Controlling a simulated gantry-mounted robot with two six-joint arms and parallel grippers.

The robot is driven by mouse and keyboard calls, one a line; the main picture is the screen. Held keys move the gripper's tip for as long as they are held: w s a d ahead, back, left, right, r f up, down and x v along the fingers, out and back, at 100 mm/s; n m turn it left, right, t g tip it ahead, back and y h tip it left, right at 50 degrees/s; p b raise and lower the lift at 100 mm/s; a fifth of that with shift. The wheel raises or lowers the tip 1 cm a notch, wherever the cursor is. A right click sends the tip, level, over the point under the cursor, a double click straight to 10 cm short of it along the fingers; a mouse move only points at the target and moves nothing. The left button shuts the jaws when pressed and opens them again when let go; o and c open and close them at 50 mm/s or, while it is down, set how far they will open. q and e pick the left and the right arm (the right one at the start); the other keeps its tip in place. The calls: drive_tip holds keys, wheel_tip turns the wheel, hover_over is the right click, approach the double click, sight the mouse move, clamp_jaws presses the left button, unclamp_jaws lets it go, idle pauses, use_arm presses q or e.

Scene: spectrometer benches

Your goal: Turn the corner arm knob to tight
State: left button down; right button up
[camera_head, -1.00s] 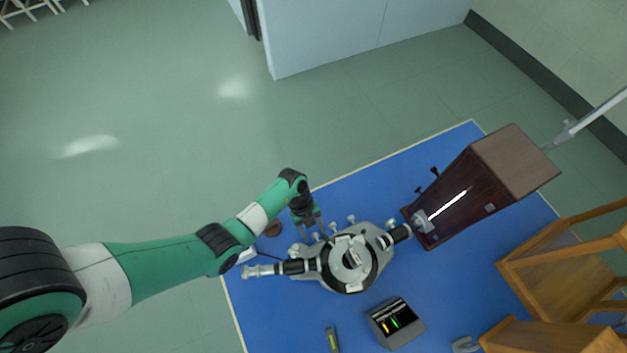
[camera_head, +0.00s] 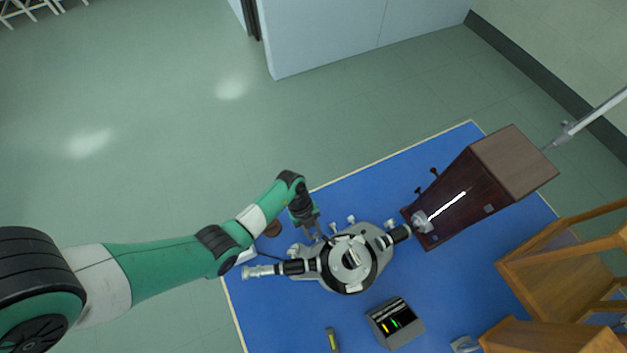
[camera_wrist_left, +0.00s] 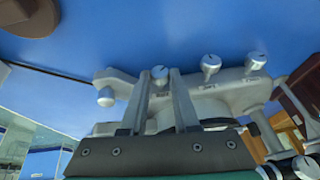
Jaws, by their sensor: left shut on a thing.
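The grey spectrometer (camera_head: 372,234) stands on the blue bench mat, with a round black-rimmed table in its middle and a telescope tube (camera_head: 290,267) on its left. Several small silver knobs line its far edge. My left gripper (camera_head: 314,238) reaches down at that edge. In the left wrist view its two fingers (camera_wrist_left: 160,82) stand on either side of one round knob (camera_wrist_left: 160,73), which has a dark line on its face, and are shut on it. Two similar knobs (camera_wrist_left: 210,64) (camera_wrist_left: 256,62) sit to its right, clear of the fingers. My right gripper is not in view.
A dark wooden lamp box (camera_head: 490,180) stands at the right end. A small box with a lit display (camera_head: 394,322) sits in front of the spectrometer. Wooden furniture (camera_head: 560,270) is at the lower right. The blue mat (camera_head: 400,172) behind the spectrometer is partly clear.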

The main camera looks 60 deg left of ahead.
use_arm(q)
drive_tip(key=shift+s+r+t+p, duration=0.15)
drive_tip(key=shift+s+t+p, duration=0.15)
drive_tip(key=shift+t+p, duration=0.9)
drive_tip(key=shift+s+m+p, duration=0.1)
drive_tip(key=shift+m+p, duration=0.2)
drive_tip(key=shift+p, duration=0.1)
drive_tip(key=shift+s+f+t+h, duration=0.1)
drive_tip(key=shift+f+t+h, duration=0.2)
drive_tip(key=shift+t, duration=0.6)
drive_tip(key=shift+s+a+f+m+t+h, duration=0.1)
drive_tip(key=shift+m+t+h, duration=0.05)
drive_tip(key=shift+t, duration=0.3)
drive_tip(key=shift+s+f+m+t+h, duration=0.1)
drive_tip(key=shift+m+t+h, duration=0.05)
drive_tip(key=shift+t, duration=0.3)
drive_tip(key=shift+t+b, duration=0.5)
drive_tip(key=shift+t, duration=0.2)
drive_tip(key=shift+m, duration=0.3)
drive_tip(key=c, duration=0.7)
unclamp_jaws()
drive_tip(key=shift+o, duration=0.2)
